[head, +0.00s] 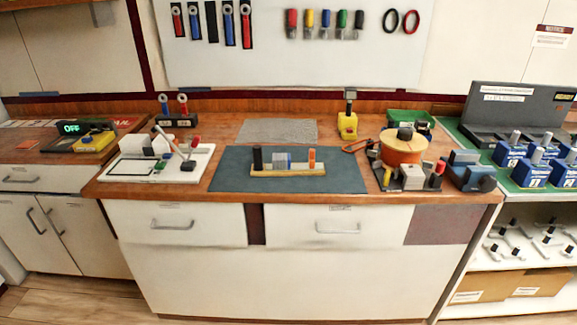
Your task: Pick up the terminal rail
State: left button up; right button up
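The terminal rail (288,173) appears to be the pale wooden strip lying on the dark blue-grey mat (340,182) at the middle of the workbench. It carries a black upright block (257,159) at its left, grey blocks (282,161) in the middle and an orange piece (312,158) at its right. Nothing touches it from above. Neither of my grippers shows in the head view.
A white tray (110,176) with small parts stands left of the mat. An orange spool (403,150), grey and black parts and a blue tool (470,172) crowd the right. A grey sheet (278,131) lies behind. The mat around the rail is clear.

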aim_at(258, 168)
jog(key=i, duration=0.6)
jog(key=i+j, duration=0.15)
jog(key=i, duration=0.5)
